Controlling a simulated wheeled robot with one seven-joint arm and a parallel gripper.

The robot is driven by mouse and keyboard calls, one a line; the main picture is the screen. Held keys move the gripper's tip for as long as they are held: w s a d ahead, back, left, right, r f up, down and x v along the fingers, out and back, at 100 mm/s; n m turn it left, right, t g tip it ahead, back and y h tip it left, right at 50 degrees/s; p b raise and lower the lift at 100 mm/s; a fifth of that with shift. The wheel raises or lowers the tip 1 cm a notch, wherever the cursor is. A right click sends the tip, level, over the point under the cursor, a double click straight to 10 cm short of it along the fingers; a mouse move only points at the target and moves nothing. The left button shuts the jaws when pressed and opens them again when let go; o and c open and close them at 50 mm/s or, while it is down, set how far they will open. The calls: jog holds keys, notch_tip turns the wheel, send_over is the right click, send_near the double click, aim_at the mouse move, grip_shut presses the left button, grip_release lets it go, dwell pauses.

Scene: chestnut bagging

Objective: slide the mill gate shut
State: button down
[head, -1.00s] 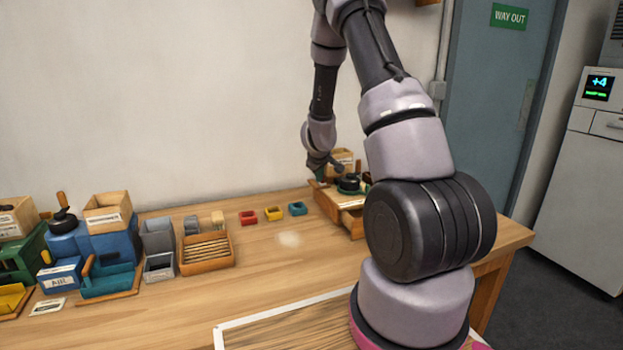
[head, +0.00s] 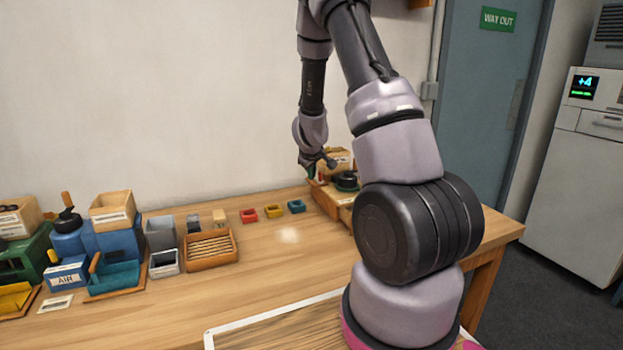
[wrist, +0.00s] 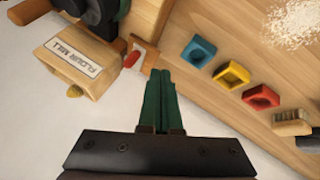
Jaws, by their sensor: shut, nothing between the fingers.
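The flour mill (head: 338,202) stands at the back right of the bench, partly hidden behind my arm. In the wrist view its wooden box with the FLOUR MILL label (wrist: 76,57) is at the upper left. A small red and white piece on a wooden tab, which looks like the gate (wrist: 134,57), sticks out beside the box. My gripper (wrist: 159,76) has its green fingers together and empty. The fingertips are just right of the tab; I cannot tell whether they touch it. In the head view my gripper (head: 314,170) is at the mill's left end, small and partly unclear.
Blue (wrist: 199,51), yellow (wrist: 231,76) and red (wrist: 261,98) small trays lie in a row, with a brush (wrist: 292,122) beyond them. Pale flour (head: 289,236) is spread on the bench. A slatted wooden tray (head: 210,248) and grey bins stand further left.

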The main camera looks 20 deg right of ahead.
jog(key=v, duration=0.7)
jog(key=shift+a+r, duration=0.2)
jog(key=shift+a, duration=0.05)
